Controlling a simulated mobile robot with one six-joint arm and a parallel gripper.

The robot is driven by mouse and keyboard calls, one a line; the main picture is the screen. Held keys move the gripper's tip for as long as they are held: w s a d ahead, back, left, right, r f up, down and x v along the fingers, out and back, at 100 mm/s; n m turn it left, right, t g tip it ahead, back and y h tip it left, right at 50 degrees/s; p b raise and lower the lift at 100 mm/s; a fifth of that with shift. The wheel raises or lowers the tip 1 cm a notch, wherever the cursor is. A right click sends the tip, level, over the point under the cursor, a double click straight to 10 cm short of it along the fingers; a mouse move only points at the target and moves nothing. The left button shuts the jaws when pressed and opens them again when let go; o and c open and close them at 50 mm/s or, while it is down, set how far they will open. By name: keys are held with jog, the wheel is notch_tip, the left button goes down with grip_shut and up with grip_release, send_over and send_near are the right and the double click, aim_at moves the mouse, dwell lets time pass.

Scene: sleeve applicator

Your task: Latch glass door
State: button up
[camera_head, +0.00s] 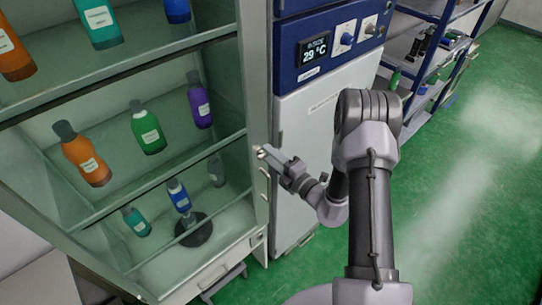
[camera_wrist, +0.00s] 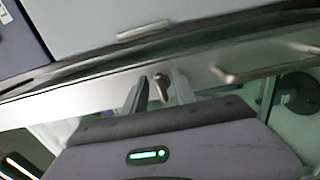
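The glass door (camera_head: 110,185) fronts the tall cabinet at left in the head view and looks closed, or nearly so. Its metal frame (camera_wrist: 205,75) crosses the wrist view. A small metal latch (camera_wrist: 159,87) sits on that frame. My gripper (camera_head: 266,152) is at the right edge of the door in the head view. In the wrist view its two fingers (camera_wrist: 160,90) are apart, one on each side of the latch. I cannot tell whether either finger touches it. A bar handle (camera_wrist: 265,67) is on the frame to the right of the latch.
Coloured bottles (camera_head: 147,128) stand on shelves behind the glass. A white and blue unit with a 29 °C display (camera_head: 316,50) stands right of the cabinet. A blue shelf rack (camera_head: 437,60) is farther right. The green floor (camera_head: 470,190) at right is clear.

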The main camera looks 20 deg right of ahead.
jog(key=b+v, duration=0.3)
jog(key=v, duration=1.4)
jog(key=shift+d, duration=0.15)
jog(key=shift+s, duration=0.15)
